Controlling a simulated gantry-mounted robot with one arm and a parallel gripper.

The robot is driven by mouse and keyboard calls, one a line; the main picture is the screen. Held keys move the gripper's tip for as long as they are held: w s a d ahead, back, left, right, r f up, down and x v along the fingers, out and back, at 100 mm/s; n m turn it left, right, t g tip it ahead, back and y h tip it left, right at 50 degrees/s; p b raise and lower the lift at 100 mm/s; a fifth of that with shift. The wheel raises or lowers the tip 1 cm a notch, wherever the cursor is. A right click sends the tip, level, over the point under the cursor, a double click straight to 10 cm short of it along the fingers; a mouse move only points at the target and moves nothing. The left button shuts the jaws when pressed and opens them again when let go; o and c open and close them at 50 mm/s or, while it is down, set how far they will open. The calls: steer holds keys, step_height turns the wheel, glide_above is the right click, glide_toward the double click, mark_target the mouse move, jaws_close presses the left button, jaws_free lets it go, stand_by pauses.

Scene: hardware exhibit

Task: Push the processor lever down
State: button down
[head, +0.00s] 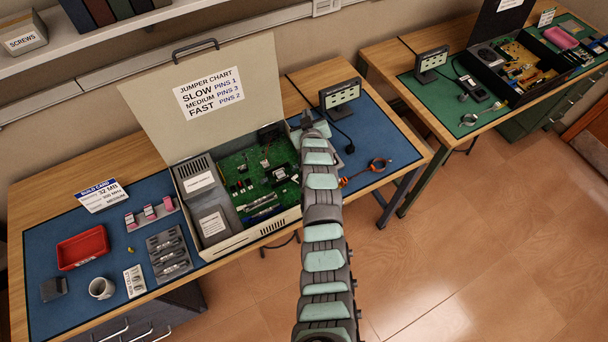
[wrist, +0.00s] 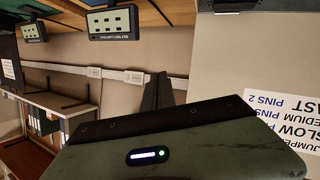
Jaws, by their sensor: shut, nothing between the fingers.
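The green circuit board (head: 262,172) lies in the open computer case (head: 258,237) on the blue mat. The processor lever is too small to make out on the board, and my arm covers part of the view at the case's right side. My gripper (head: 306,118) is shut and empty, above and beyond the right side of the case, near the raised lid. In the wrist view the shut fingers (wrist: 156,90) point toward the wall, and no board shows there.
The raised lid (head: 215,90) with a jumper chart (head: 209,92) stands behind the case; it fills the right of the wrist view.

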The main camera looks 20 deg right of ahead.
steer(key=s+d+f+g+y+b, duration=0.4)
steer(key=s+d+f+g+b, duration=0.1)
steer(key=d+f+g, duration=0.15)
steer(key=s+a+r+n+g+y+b, duration=0.1)
steer(key=s+a+r+g+y+b, duration=0.2)
steer(key=s, duration=0.5)
steer(key=shift+s+a+r+n+y+b, duration=0.35)
steer(key=shift+a+r+y+b, duration=0.3)
steer(key=shift+a+y, duration=0.5)
steer(key=shift+d, duration=0.1)
steer(key=s+a+x, duration=0.1)
steer(key=a+x, duration=0.1)
steer(key=x, duration=1)
steer(key=shift+a, duration=0.35)
steer(key=shift+f, duration=0.1)
